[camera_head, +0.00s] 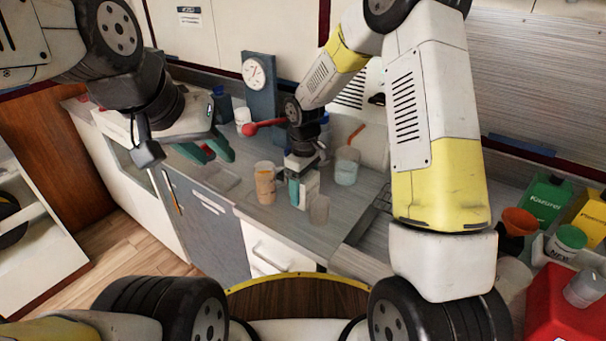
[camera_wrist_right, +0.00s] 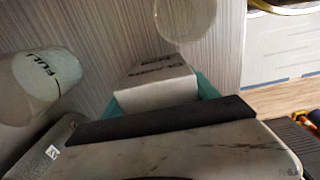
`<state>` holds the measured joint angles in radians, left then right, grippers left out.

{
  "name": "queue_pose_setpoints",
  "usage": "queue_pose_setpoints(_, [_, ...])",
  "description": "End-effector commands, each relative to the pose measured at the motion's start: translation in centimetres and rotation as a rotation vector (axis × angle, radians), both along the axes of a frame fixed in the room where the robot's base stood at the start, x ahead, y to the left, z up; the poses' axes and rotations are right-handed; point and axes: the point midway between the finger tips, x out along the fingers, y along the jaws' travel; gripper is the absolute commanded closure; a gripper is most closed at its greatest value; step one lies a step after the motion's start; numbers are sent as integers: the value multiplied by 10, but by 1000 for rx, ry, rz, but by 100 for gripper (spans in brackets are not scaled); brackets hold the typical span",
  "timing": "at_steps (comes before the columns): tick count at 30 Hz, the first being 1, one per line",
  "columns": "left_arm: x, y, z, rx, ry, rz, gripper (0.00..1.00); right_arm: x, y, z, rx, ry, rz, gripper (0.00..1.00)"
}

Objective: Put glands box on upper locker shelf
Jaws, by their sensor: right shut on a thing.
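A small white box (camera_wrist_right: 155,87) with dark print sits between the teal fingers in the right wrist view. It also shows in the head view (camera_head: 309,190), just above or on the grey counter; I cannot tell which. My right gripper (camera_head: 300,188) is shut on this box. My left gripper (camera_head: 208,150) hangs over the left part of the counter, its teal fingers apart and empty. No open upper locker shelf can be made out; closed pale panels (camera_head: 185,35) show above the counter.
An orange-filled beaker (camera_head: 265,185), a clear cup (camera_head: 319,209) and a beaker of pale liquid (camera_head: 346,168) stand close around my right gripper. A gauge on a blue stand (camera_head: 260,85) is behind. Green and yellow boxes, a funnel and a red can (camera_head: 560,300) crowd the right.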

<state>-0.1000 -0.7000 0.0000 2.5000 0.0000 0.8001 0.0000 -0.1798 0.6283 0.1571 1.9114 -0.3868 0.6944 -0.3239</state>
Motion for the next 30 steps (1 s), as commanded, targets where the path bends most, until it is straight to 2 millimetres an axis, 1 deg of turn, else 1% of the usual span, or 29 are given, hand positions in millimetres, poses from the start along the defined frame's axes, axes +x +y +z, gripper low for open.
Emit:
queue_pose_setpoints(2, [0,0,0,0,0,0,64,0,0,-2,0,0,0,80])
queue_pose_setpoints(3, [0,0,0,0,0,0,64,0,0,-3,0,0,0,30])
queue_pose_setpoints(5, [0,0,0,0,0,0,64,0,0,-2,0,0,0,18])
queue_pose_setpoints(6, [0,0,0,0,0,0,64,0,0,-2,0,0,0,10])
queue_pose_setpoints(15, [0,0,0,0,0,0,64,0,0,-2,0,0,0,10])
queue_pose_setpoints(19, [0,0,0,0,0,0,64,1,0,6,0,-2,-1,10])
queue_pose_setpoints(23, [0,0,0,0,0,0,64,1,0,28,1,-5,-2,10])
queue_pose_setpoints(30, [0,0,0,0,0,0,64,1,0,80,1,-5,-2,10])
